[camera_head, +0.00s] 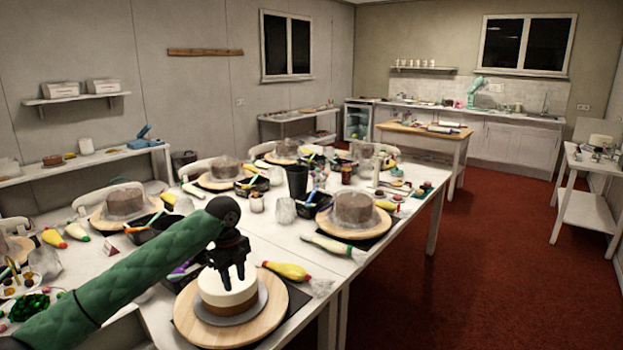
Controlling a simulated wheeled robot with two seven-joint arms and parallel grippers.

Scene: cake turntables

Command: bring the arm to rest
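My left arm (130,276), in a green quilted sleeve, reaches in from the lower left. Its black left gripper (234,283) points down over the near cake, and its two fingers look apart with nothing between them. The near cake (228,298), white on top with a brown lower band, sits on a grey disc on a round wooden turntable (190,325). The fingertips overlap the cake in the picture; I cannot tell whether they touch it. My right gripper is not in view.
The long white table (345,268) is crowded. Another turntable cake (353,210) stands farther right, and a yellow piping bag (287,270) lies beside the near turntable. A black cup (297,181) stands mid-table. Red floor (480,270) is clear to the right.

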